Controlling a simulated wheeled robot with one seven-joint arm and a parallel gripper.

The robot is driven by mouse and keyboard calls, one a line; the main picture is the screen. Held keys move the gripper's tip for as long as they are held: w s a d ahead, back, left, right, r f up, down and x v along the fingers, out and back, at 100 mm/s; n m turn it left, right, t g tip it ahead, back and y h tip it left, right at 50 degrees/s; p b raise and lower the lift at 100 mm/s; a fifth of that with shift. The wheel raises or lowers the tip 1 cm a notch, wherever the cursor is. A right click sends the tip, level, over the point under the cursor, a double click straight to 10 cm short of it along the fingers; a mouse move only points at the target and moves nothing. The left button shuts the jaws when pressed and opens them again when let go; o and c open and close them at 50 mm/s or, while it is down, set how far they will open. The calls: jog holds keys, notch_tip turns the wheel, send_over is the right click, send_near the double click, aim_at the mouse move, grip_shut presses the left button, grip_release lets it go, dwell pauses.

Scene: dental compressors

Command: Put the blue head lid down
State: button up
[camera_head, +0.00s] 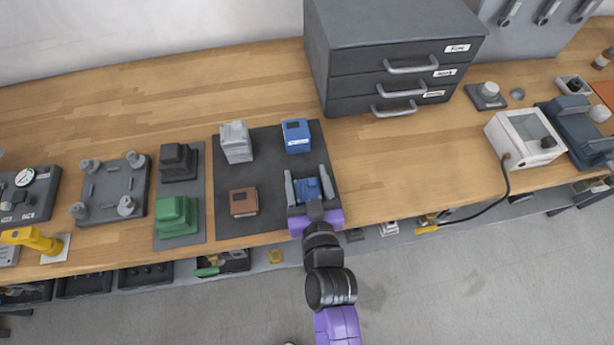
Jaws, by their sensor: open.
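A blue part (308,190), which looks like the blue head lid, lies at the near right of the dark mat (268,165). My gripper (307,178) is open, with one grey finger on each side of this part and gaps showing beside it. The part appears to rest on the mat, though its lower end is hidden by my gripper. A second blue block (297,136) with a dark top and a white label stands behind it on the mat, apart from my gripper.
A grey block (236,142) and a brown block (243,202) stand left on the mat. A black block (177,162) and a green block (176,216) stand on a grey mat farther left. A drawer cabinet (390,60) stands behind.

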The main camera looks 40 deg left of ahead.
jog(key=shift+s+a+f, duration=0.15)
jog(key=shift+s+f, duration=0.3)
jog(key=shift+r+p, duration=0.45)
jog(key=shift+p, duration=0.15)
jog(key=b+v, duration=0.3)
jog(key=v, duration=0.8)
jog(key=shift+w+d+r, duration=0.1)
jog(key=shift+w+d, duration=0.1)
jog(key=shift+d, duration=0.05)
jog(key=shift+s+d+r, duration=0.15)
jog(key=shift+s+d, duration=0.05)
jog(key=shift+d, duration=0.05)
jog(key=s+d+m+t+h, duration=0.3)
jog(key=d+m+h, duration=0.15)
jog(key=d, duration=1.45)
jog(key=s+d+r+m+t+h, duration=0.1)
jog(key=s+d+r+m+h, duration=0.4)
jog(key=s+d+r+h, duration=0.3)
jog(key=s+d, duration=0.4)
jog(key=d, duration=0.2)
jog(key=shift+s+d, duration=0.25)
